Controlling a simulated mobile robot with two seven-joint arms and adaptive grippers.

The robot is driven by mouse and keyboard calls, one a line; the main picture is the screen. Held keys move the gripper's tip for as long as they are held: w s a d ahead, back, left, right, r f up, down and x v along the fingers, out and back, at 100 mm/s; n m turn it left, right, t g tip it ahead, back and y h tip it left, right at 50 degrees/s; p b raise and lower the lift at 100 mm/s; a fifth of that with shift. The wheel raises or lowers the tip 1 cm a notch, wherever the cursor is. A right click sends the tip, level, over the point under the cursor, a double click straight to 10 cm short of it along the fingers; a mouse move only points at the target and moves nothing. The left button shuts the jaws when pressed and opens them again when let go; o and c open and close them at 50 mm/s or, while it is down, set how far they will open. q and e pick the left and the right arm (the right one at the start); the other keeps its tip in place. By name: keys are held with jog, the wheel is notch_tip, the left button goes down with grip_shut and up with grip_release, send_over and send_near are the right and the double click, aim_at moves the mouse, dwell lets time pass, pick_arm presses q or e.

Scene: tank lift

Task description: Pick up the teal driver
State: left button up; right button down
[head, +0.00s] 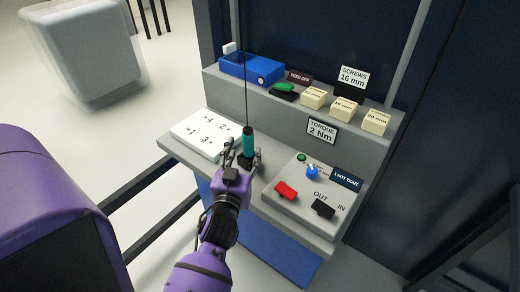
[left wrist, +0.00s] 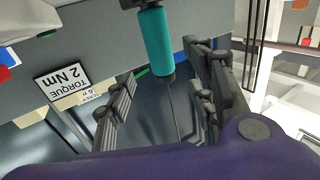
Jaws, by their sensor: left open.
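The teal driver (head: 249,142) stands upright over the grey bench, with a thin dark line running up from its top. In the left wrist view the driver (left wrist: 156,42) shows its teal body and dark end cap, with the line passing between my fingers. My left gripper (head: 243,160) is open, its fingers pointing at the driver. In the left wrist view my left gripper (left wrist: 162,88) has its two fingers well apart. The driver's body shows beyond them; I cannot tell whether it lies within their reach. My right gripper is not in view.
A white numbered plate (head: 205,134) lies left of the driver. A grey control box (head: 296,211) with red, black and blue controls is to the right. Behind are a blue feeder (head: 250,69), screw boxes (head: 344,107) and a torque sign (head: 321,131).

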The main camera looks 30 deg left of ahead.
aim_at(247, 142)
pick_arm(q)
jog(key=p+x, duration=0.1)
jog(key=x, duration=0.6)
jog(key=shift+w+a, duration=0.1)
jog(key=shift+a, duration=0.05)
grip_shut()
